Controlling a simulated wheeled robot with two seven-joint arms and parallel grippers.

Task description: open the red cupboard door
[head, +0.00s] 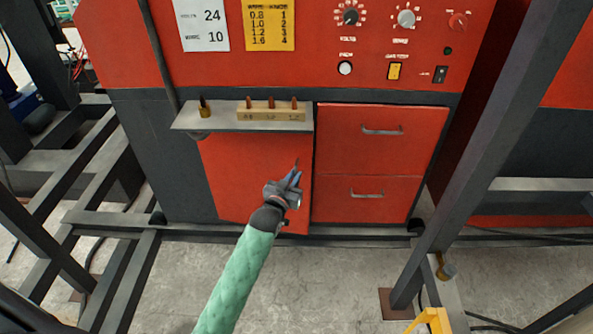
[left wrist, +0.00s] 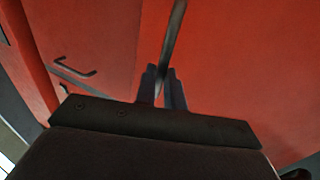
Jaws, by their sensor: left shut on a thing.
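The red cupboard door (head: 245,175) is at the lower left of the red machine front, below a small shelf. Its lower right corner sits lower than the drawers' bottom edge, so it looks slightly ajar. My left gripper (head: 293,180) is at the door's right side, shut on the thin upright handle (head: 297,163). The left wrist view shows the handle bar (left wrist: 174,40) rising from between the closed fingers (left wrist: 164,88), with the red door (left wrist: 240,70) behind. The lower part of the handle is hidden by the fingers. My right gripper is not in view.
Two red drawers with handles (head: 381,130) are right of the door. The grey shelf (head: 225,122) above it juts out and carries a wooden block (head: 271,111). Dark steel beams (head: 490,140) stand at both sides. Bare concrete floor (head: 320,275) lies in front.

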